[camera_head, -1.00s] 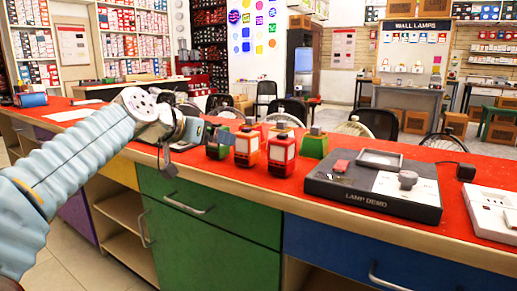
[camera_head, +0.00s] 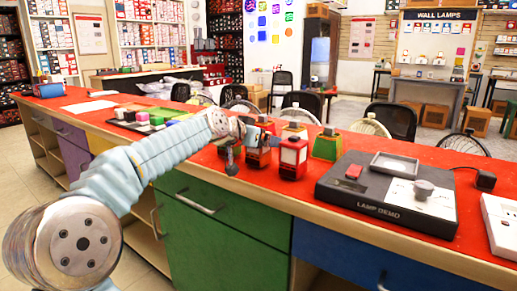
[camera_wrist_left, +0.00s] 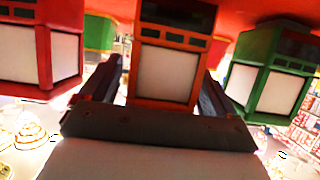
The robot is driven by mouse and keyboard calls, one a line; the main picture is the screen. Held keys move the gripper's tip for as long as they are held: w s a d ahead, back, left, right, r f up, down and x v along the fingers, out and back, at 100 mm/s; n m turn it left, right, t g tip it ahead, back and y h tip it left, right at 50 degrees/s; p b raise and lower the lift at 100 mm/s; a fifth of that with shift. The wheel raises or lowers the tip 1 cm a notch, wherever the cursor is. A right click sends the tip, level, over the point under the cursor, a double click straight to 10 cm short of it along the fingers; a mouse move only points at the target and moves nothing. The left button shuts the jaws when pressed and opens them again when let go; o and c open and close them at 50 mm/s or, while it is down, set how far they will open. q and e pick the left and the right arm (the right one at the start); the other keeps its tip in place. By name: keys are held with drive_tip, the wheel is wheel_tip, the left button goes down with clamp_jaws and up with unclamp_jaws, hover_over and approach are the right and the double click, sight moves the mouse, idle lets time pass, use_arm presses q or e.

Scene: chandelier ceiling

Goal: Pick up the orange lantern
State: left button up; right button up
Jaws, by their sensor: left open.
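The orange lantern (camera_wrist_left: 165,72) fills the middle of the left wrist view, which looks upside down. It has a pale panel and stands between the two dark fingers of my open left gripper (camera_wrist_left: 158,88); I cannot tell whether they touch it. In the head view the orange lantern (camera_head: 258,155) stands on the red counter, partly hidden by my left gripper (camera_head: 246,138). A red lantern (camera_head: 291,158) stands just right of it. It also shows at the left of the left wrist view (camera_wrist_left: 28,55). My right gripper is out of view.
A green lantern (camera_wrist_left: 262,85) is close beside the other finger. Another green lantern (camera_head: 327,146) and the black lamp demo board (camera_head: 340,195) are to the right on the red counter (camera_head: 440,157). Small coloured blocks (camera_head: 157,119) lie to the left.

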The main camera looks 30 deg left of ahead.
use_arm(q)
drive_tip(key=shift+w+f, duration=0.25)
drive_tip(key=shift+w, duration=0.3)
drive_tip(key=c, duration=1.2)
drive_tip(key=shift+c, duration=1)
drive_tip(key=shift+r, duration=0.1)
